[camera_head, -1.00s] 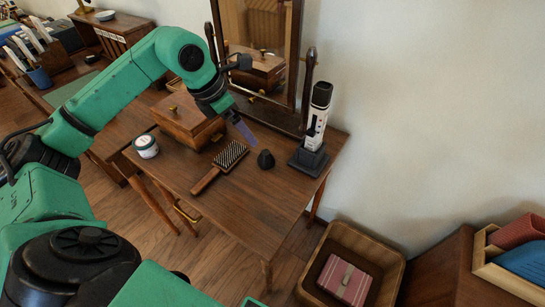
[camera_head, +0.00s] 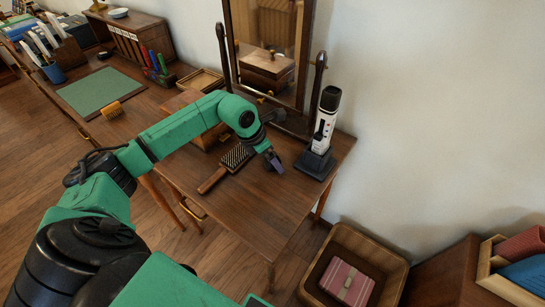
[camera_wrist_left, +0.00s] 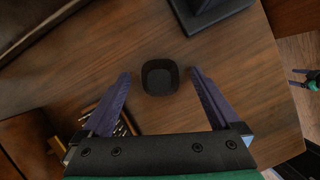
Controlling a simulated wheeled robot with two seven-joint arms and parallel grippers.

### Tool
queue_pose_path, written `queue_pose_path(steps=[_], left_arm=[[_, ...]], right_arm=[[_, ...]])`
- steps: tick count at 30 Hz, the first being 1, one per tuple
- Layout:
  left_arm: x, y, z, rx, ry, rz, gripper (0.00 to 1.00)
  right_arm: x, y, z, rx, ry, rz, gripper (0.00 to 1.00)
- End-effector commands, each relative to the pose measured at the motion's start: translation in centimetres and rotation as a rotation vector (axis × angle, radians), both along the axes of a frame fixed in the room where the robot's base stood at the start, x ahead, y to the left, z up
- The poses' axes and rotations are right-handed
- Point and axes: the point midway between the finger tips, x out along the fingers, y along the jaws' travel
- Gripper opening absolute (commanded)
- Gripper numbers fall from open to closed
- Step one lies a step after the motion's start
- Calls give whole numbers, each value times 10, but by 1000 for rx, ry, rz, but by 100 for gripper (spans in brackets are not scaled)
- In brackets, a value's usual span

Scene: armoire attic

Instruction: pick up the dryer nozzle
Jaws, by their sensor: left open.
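The dryer nozzle is a small black cup-like piece with a rounded-square opening, lying on the dark wooden table. In the left wrist view the nozzle (camera_wrist_left: 160,77) sits centred between the two purple fingertips, with a gap on each side. My left gripper (camera_head: 275,162) reaches down over the table in the head view, open and empty, and hides the nozzle there. A white and black device (camera_head: 325,122) stands upright on a black base to the right of the gripper.
A hairbrush (camera_head: 234,157) lies left of the gripper; its bristles show beside the left finger in the wrist view. A mirror (camera_head: 268,52) stands behind. A wooden box (camera_head: 180,101) is partly behind my arm. The table's front is clear. A wooden bin (camera_head: 393,268) stands lower right.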

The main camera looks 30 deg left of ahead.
Motion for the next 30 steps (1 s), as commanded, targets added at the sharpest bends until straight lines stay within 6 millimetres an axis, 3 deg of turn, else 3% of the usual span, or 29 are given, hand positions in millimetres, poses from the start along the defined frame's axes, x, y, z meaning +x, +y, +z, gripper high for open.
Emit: queue_pose_path(steps=[3,10,18,23,26,30], left_arm=[[0,0,0,0,0,0,96],[0,0,0,1,1,0,8],[0,1,2,1,0,0,7],[1,1,16,1,-3,1,7],[1,1,37,2,-6,0,7],[2,1,87,1,-10,0,7]], right_arm=[[1,0,0,0,-1,0,74],[1,0,0,0,-2,1,74],[1,0,0,0,-2,1,74],[1,0,-2,0,-2,1,74],[1,0,-3,0,-2,1,74],[1,0,-6,-1,-2,2,74]])
